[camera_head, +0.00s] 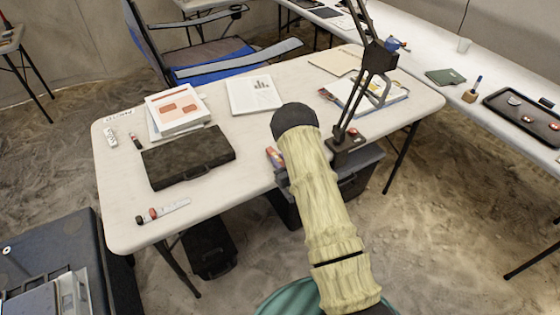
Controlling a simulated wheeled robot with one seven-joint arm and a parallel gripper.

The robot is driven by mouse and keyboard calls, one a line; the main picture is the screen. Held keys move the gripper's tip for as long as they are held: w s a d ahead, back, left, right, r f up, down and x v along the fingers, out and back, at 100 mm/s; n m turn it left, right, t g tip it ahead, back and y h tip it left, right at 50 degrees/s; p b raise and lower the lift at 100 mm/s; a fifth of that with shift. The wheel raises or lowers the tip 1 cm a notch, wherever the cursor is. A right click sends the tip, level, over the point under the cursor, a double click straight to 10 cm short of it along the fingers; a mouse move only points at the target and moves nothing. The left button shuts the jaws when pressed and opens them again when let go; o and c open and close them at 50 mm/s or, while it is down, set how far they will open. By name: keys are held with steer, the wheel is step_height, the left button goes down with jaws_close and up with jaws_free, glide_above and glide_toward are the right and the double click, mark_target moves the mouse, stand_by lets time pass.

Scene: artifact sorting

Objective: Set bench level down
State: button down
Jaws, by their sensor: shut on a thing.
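My arm in its pale yellow sleeve reaches up from the bottom of the view, with its dark rounded elbow or wrist cover over the front edge of the white table. My gripper (281,177) shows only in part, as a dark piece left of the sleeve at the table's front edge. It is shut on a small reddish and grey thing (273,157), which fits the bench level. The sleeve hides most of both, and I cannot tell whether the thing touches the table.
A black lamp arm (352,100) stands at the right. The front left has bare room.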

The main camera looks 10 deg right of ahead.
steer(key=shift+f, duration=0.15)
steer(key=c, duration=1.2)
jaws_free()
steer(key=shift+r, duration=0.2)
steer(key=b+v, duration=0.1)
steer(key=v, duration=1.1)
